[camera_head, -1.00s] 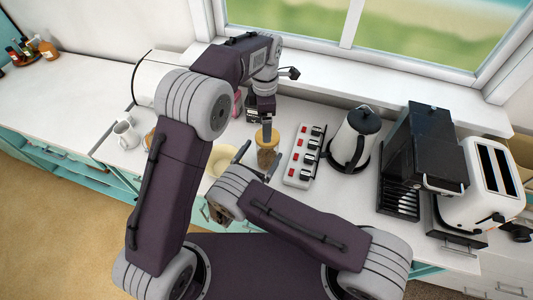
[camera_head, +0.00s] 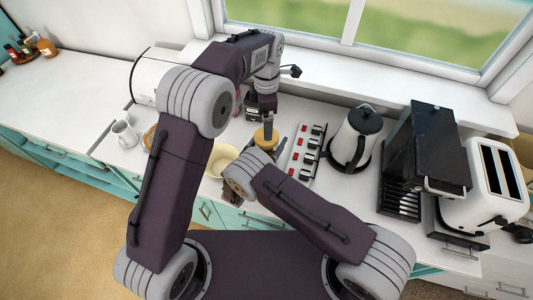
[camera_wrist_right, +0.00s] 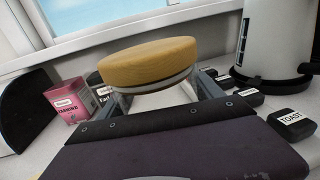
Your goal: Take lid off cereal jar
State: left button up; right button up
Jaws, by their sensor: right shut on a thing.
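The cereal jar is a clear jar with a round wooden lid (camera_head: 265,138), standing on the counter. The lid also shows large in the right wrist view (camera_wrist_right: 150,63), seated on the glass body (camera_wrist_right: 160,98). My right gripper (camera_wrist_right: 165,105) is shut on the jar's body, one finger on each side just below the lid. In the head view my right wrist hides most of the jar. My left gripper (camera_head: 266,116) points down above and behind the lid. It does not show touching the lid in the right wrist view, and its finger gap is unclear.
A cream bowl (camera_head: 220,160) stands left of the jar, with a white mug (camera_head: 125,133) further left. A switch strip (camera_head: 305,152), a kettle (camera_head: 353,138), a black appliance (camera_head: 425,150) and a toaster (camera_head: 490,185) stand to the right. A pink tin (camera_wrist_right: 70,100) is close behind.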

pick_arm(q)
jog(key=shift+o, duration=0.7)
jog(key=shift+r, duration=0.3)
notch_tip(320, 180, up, 4)
jog(key=m, duration=0.2)
jog(key=f, duration=1.1)
jog(key=shift+a+f, duration=0.3)
jog(key=shift+f, duration=0.1)
jog(key=shift+c, duration=0.3)
jog(key=c, duration=1.5)
jog(key=o, duration=1.6)
jog(key=shift+c, duration=0.2)
jog(key=shift+r, duration=0.15)
